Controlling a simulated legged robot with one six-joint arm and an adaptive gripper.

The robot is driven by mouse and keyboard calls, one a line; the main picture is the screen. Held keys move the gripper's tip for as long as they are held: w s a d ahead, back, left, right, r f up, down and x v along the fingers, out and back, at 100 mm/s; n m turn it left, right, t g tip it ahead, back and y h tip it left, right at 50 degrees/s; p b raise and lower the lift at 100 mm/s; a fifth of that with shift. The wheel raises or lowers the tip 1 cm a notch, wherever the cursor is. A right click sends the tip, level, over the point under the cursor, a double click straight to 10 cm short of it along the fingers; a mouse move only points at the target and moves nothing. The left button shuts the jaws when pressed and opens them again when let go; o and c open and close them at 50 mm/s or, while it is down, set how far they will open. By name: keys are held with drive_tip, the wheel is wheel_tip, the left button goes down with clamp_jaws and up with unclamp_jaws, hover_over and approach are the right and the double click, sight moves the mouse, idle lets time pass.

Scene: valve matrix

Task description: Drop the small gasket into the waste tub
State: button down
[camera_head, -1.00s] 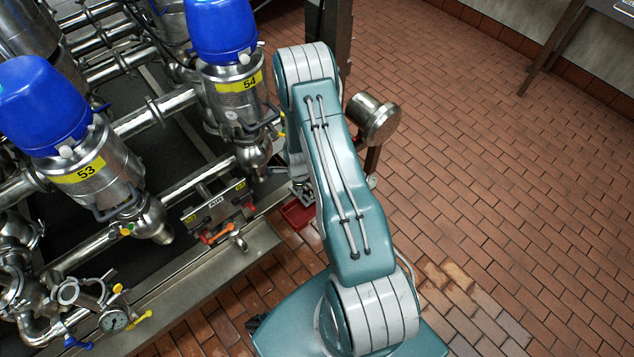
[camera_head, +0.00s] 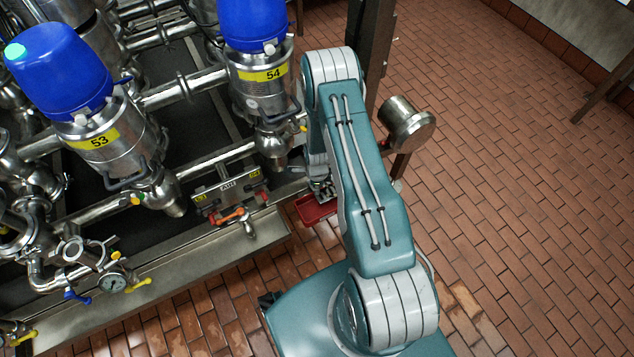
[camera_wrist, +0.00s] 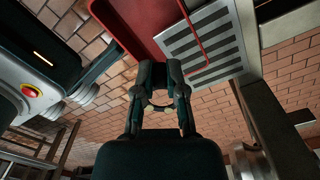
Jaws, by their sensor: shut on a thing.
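My gripper (camera_wrist: 160,82) is in the middle of the wrist view. Its fingers are closed together on the small gasket, which is mostly hidden between the dark fingertips; I cannot make out its shape. In the head view only a small part of my gripper (camera_head: 322,192) shows, beside the lower end of my arm. A shallow red tray (camera_head: 306,208) lies just below it there. Its red wall also shows in the wrist view (camera_wrist: 122,28), beyond the fingertips. I cannot tell whether this is the waste tub; no other tub is clear.
A pale slotted plate (camera_wrist: 205,45) adjoins the red tray. Valves 53 (camera_head: 100,145) and 54 (camera_head: 262,85), with blue caps, stand on the pipework at left. A steel post (camera_head: 370,60) rises behind my arm. Open brick floor (camera_head: 520,180) lies at right.

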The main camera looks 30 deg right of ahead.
drive_tip(key=shift+d+f, duration=0.1)
drive_tip(key=shift+f, duration=0.95)
drive_tip(key=c, duration=0.6)
unclamp_jaws()
wheel_tip(320, 180, up, 12)
drive_tip(key=shift+w+f, duration=0.1)
